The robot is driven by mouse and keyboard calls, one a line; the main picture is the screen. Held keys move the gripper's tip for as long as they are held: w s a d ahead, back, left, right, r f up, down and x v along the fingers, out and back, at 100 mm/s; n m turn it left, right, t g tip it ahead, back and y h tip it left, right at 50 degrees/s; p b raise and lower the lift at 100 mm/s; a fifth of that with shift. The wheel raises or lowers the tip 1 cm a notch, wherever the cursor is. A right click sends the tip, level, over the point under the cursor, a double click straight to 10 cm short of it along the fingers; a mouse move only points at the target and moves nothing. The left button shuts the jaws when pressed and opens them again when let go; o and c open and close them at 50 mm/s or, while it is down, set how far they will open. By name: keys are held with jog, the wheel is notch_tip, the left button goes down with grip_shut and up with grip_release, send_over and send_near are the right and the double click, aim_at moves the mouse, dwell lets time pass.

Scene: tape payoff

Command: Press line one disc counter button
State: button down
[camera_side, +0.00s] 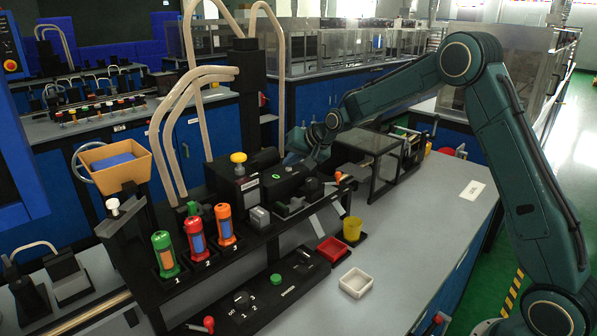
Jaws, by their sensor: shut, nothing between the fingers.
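My gripper (293,158) is at the end of my arm, just above and behind the black boxes in the middle of the bench; its fingers are small and dark here, shut and empty. A black box (285,183) just below and in front of it has a small green round mark or button (276,176) on top. A second green button (276,280) is on the low black front panel (262,300), well away from my gripper. I cannot read which button is the line one disc counter's. I cannot tell whether my gripper touches the box.
Green (164,254), red (194,240) and orange (225,225) canisters stand at the left, numbered 1 to 3. A yellow knob (238,158) and pale hoses rise nearby. The right benchtop is mostly clear.

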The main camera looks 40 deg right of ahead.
jog(key=shift+r, duration=0.85)
jog(key=shift+r, duration=0.15)
notch_tip(320, 180, up, 5)
jog(key=shift+f, duration=0.1)
dwell(0.7)
dwell(0.6)
